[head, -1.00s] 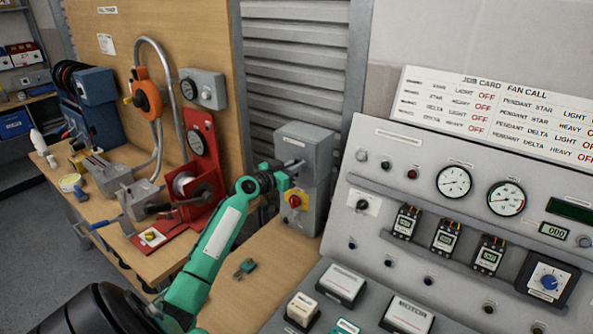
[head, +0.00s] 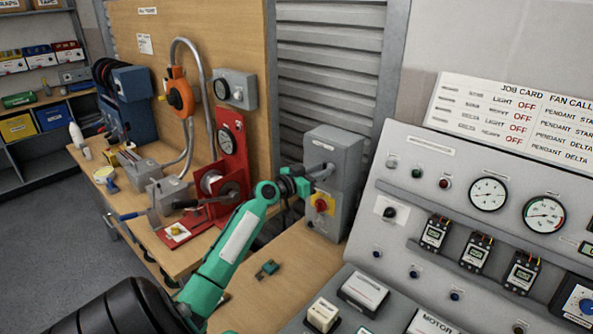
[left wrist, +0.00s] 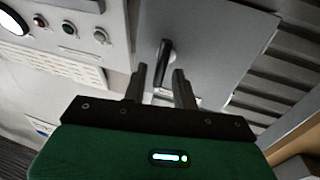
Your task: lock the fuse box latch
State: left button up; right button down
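The grey fuse box (head: 346,160) stands on the bench against the shutter, with a red and yellow rotary switch (head: 321,203) low on its front. In the left wrist view its grey door (left wrist: 215,45) fills the upper middle, and a dark latch handle (left wrist: 165,50) sticks out from it. My left gripper (head: 325,171) is at the upper front of the box. Its two dark fingers (left wrist: 160,76) are apart, with the handle's lower end in line with the gap between them. I cannot tell whether they touch it. My right gripper is out of view.
The sloped grey control panel (head: 450,165) with gauges stands just right of the box. A red stand (head: 230,150) and an orange hoist (head: 180,97) are to the left. A small green part (head: 267,268) lies on the bench below my left arm.

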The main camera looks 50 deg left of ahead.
pick_arm(q)
jog(key=s+a+b, duration=0.1)
jog(key=s+b, duration=0.3)
jog(key=s, duration=0.7)
jog(key=shift+s, duration=0.25)
jog(key=shift+f, duration=0.1)
